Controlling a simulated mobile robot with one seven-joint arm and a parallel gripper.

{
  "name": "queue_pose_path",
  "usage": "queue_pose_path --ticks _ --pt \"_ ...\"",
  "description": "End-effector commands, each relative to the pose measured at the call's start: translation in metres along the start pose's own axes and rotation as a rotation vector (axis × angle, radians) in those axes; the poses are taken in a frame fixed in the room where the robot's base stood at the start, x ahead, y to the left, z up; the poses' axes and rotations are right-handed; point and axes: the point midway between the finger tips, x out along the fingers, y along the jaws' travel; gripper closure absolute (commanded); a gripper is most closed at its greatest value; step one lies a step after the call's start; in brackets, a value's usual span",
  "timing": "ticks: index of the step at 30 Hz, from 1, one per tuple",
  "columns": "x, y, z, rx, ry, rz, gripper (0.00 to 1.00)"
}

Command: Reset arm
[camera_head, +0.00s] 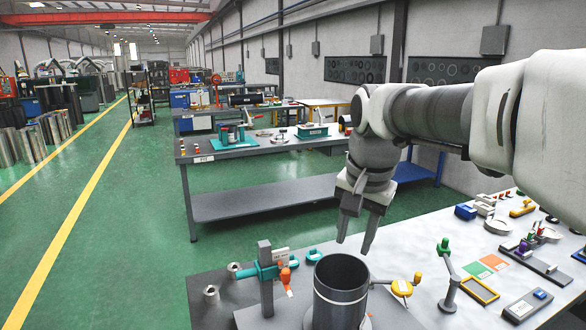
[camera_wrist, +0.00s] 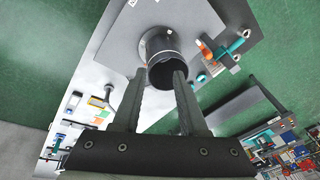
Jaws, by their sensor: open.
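My gripper (camera_head: 355,225) hangs from my arm above the near workbench (camera_head: 420,262), fingers pointing down and apart, with nothing between them. A dark flanged cylinder (camera_head: 341,280) stands upright on the bench below the fingertips, its open top facing up. The gripper is clear of it in the head view. In the wrist view, the two fingers (camera_wrist: 162,85) reach toward the cylinder (camera_wrist: 166,68), whose dark opening shows just beyond the tips. The lower part of the cylinder is cut off by the frame in the head view.
A teal and orange clamp (camera_head: 270,270) stands left of the cylinder, close to it. A green-topped stand (camera_head: 446,265), a yellow-ringed gauge (camera_head: 402,287) and small tools lie to the right. Another workbench (camera_head: 250,150) stands behind. Green floor is open on the left.

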Motion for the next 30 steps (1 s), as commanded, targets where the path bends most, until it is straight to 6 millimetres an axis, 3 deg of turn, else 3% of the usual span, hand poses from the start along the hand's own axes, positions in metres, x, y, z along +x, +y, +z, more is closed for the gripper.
queue_pose_path --ticks 8,18,24,30 --pt "-0.011 0.060 0.053 -0.219 0.072 -0.072 0.58" --pt "0.006 0.117 0.118 -0.484 0.201 -0.066 0.58" --pt "0.017 0.131 0.136 -0.562 0.240 -0.046 0.58" --pt "0.018 0.133 0.138 -0.571 0.244 -0.043 0.58"
